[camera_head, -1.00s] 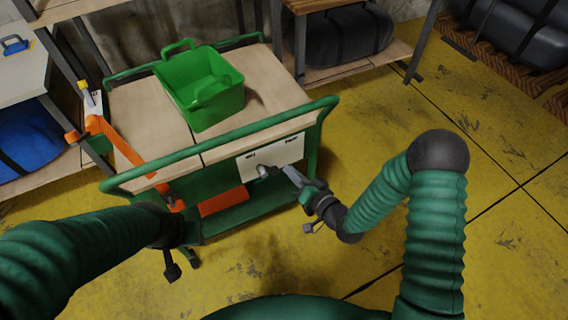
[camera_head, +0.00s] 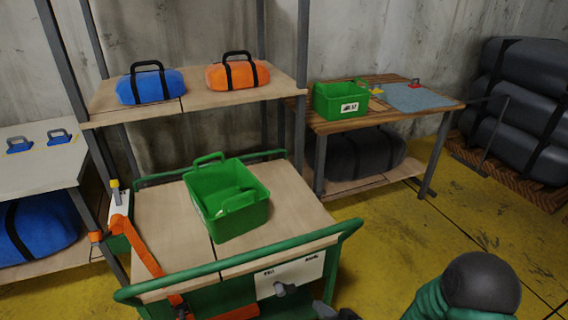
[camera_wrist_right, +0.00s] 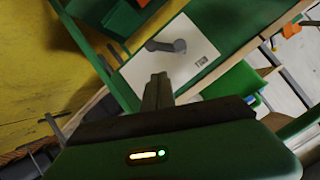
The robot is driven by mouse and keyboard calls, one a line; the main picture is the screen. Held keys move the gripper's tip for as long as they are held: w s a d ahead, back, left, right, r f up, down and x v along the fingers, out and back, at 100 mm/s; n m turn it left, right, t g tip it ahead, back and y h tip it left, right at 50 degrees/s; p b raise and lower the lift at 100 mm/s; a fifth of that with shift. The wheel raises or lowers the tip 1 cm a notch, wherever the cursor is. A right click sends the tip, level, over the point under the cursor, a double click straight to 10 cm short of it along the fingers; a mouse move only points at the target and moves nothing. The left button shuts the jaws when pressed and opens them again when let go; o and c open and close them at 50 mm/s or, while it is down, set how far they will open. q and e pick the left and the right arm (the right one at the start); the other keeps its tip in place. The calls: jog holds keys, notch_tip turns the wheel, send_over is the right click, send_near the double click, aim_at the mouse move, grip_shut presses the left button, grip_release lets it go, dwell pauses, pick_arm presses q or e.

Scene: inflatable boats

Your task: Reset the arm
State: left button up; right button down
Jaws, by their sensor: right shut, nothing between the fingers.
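My right gripper (camera_head: 324,309) shows only in part at the bottom edge of the head view, in front of the cart. In the right wrist view its fingers (camera_wrist_right: 158,88) are shut together and hold nothing. They point toward a white panel (camera_wrist_right: 192,55) with a grey lever (camera_wrist_right: 166,45); the fingers appear apart from the lever. In the head view the same panel (camera_head: 303,273) is on the front of the green cart (camera_head: 245,253). My right arm is bent at the lower right. My left gripper is out of view.
A green bin (camera_head: 230,222) stands on the cart. Shelves behind hold a blue bag (camera_head: 151,91) and an orange bag (camera_head: 224,77). Another green bin (camera_head: 338,111) is on the wooden table (camera_head: 400,118). Yellow floor right of the cart is clear.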

jog(key=s+d+r+g+h, duration=0.3)
jog(key=s+d+g, duration=0.1)
jog(key=s, duration=0.3)
jog(key=s+d+r+g+h, duration=0.3)
jog(key=s+d+r+g, duration=0.1)
jog(key=s, duration=0.4)
jog(key=w+p+v, duration=0.2)
jog(key=p+v, duration=0.7)
jog(key=w+r+p+v, duration=0.1)
jog(key=w+p+v, duration=0.1)
jog(key=p+v, duration=0.8)
jog(key=shift+r+n+g+p, duration=0.15)
jog(key=shift+n+g+p, duration=0.15)
